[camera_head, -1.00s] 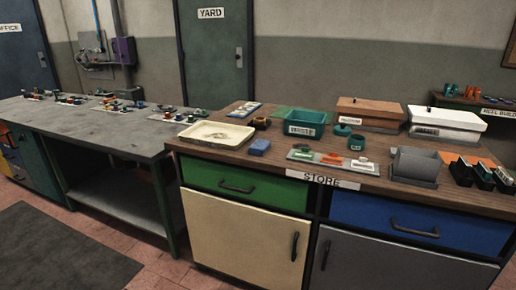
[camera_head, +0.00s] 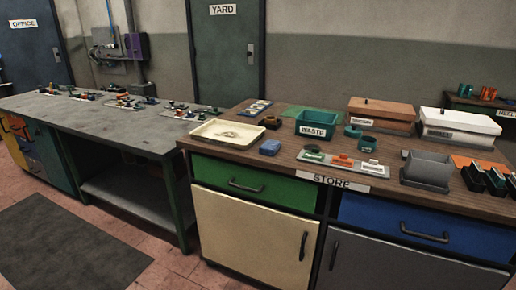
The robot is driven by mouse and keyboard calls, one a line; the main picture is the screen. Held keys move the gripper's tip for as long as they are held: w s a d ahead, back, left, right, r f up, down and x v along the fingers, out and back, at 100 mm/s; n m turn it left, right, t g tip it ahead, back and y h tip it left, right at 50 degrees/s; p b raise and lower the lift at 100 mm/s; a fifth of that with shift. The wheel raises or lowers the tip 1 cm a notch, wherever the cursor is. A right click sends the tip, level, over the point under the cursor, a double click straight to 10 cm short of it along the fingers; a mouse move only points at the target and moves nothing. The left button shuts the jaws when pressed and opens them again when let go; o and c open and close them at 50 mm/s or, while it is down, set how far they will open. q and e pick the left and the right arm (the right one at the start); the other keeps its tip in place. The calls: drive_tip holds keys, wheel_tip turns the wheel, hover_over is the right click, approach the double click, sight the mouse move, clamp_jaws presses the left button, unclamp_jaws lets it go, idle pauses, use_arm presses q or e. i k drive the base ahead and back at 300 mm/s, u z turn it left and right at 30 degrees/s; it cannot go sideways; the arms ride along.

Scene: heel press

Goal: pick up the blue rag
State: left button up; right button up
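The blue rag (camera_head: 270,147) is a small folded blue block lying on the wooden top of the store counter (camera_head: 232,171). It sits near the front edge, just right of the cream tray (camera_head: 229,133) and left of a grey plate with small coloured pieces. Nothing covers it. Neither of my grippers shows in the head view.
A green waste bin (camera_head: 317,124) stands behind the rag. The grey plate (camera_head: 343,161), a grey box (camera_head: 427,167), an orange-brown box (camera_head: 381,116) and a white box (camera_head: 459,127) take up the counter's right. A grey workbench (camera_head: 90,122) adjoins on the left.

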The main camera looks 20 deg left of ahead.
sight(270, 147)
drive_tip(key=u, duration=1.7)
drive_tip(key=i, duration=1.85)
drive_tip(key=z, duration=2.85)
